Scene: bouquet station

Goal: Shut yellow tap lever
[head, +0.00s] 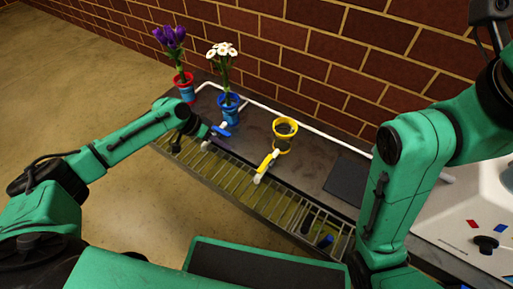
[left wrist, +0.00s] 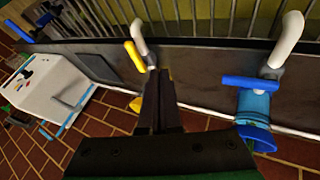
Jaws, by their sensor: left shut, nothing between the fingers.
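The yellow tap lever (head: 267,161) sits on a white tap at the front edge of the dark counter, in front of a yellow pot (head: 284,128). In the left wrist view the yellow lever (left wrist: 136,56) points along the curved white spout (left wrist: 142,37), slightly tilted. My left gripper (head: 219,138) is near the blue tap, left of the yellow lever and apart from it in the head view. Its fingers (left wrist: 165,84) are shut and empty, and appear close beside the yellow lever in the wrist view.
A blue tap lever (left wrist: 252,82) lies crosswise to its spout by a blue pot (head: 228,108) of white flowers. A red pot (head: 185,88) holds purple flowers. A metal grate (head: 225,174) runs along the front. A brick wall (head: 330,45) stands behind.

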